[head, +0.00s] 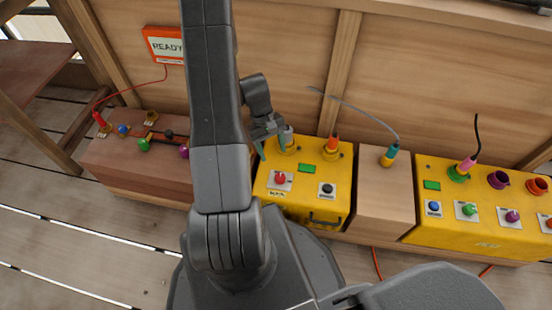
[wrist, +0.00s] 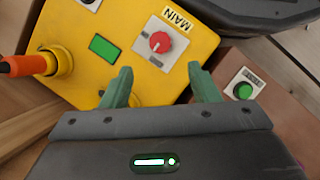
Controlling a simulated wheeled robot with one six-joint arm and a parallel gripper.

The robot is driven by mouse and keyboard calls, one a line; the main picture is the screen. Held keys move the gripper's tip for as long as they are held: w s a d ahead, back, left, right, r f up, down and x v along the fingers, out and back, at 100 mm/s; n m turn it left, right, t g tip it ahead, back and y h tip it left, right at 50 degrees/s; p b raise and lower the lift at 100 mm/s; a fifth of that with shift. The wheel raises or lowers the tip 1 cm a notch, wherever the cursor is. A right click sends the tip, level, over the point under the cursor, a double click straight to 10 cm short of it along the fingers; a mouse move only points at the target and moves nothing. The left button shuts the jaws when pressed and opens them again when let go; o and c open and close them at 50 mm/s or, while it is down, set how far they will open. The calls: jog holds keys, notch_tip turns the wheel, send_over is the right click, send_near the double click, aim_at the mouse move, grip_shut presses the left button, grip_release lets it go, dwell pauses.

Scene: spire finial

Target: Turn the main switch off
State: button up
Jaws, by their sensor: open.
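The main switch is a red round knob (wrist: 160,42) on a white plate, with the word MAIN beside it in the wrist view. It sits on the left yellow box (head: 310,208), and the knob also shows in the head view (head: 280,179). Its exact turn position is hard to read. My gripper (wrist: 160,72) is open and empty, with its two green fingers apart. The knob lies beyond the fingertips, roughly centred between them, and looks untouched. In the head view, my gripper (head: 267,140) is above the back left part of this box.
The left yellow box carries a green display (head: 306,168), a black knob (head: 327,189) and an orange plug (head: 333,143). A wooden box with a green button (head: 143,145) stands left. Another yellow box (head: 470,232) stands right. A READY sign (head: 166,46) hangs on the wooden wall behind.

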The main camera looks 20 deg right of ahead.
aim_at(280, 177)
jog(key=shift+p+v, duration=0.3)
jog(key=shift+v, duration=1.3)
jog(key=b+x, duration=0.5)
jog(key=x, duration=0.8)
jog(key=shift+s+f, duration=0.15)
jog(key=shift+f, duration=0.25)
jog(key=shift+r, duration=0.1)
